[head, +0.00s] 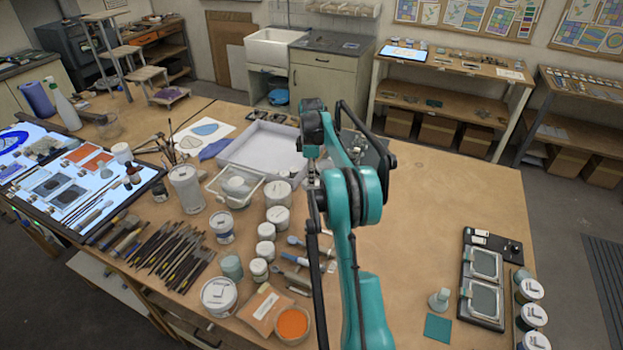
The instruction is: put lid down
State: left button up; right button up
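My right arm rises from the bottom centre and hides part of the table behind it. My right gripper (313,178) hangs at its far end, small and partly covered by my own links. I cannot tell whether its fingers are open or shut, or whether they hold a lid. An open round container with orange contents (292,324) stands at the front edge. A wide white jar with a pale lid (219,296) stands left of it. Several smaller white lidded jars (266,231) stand behind. No loose lid can be made out. My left gripper is not in view.
A row of brushes and tools (165,253) lies left of the jars. A white tray (262,148) is at the back. A dark palette case (484,280), a teal square (438,327) and several jars (530,290) are at right.

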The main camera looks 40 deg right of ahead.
jog(key=shift+o, duration=0.5)
jog(key=o, duration=1.3)
notch_tip(320, 180, up, 12)
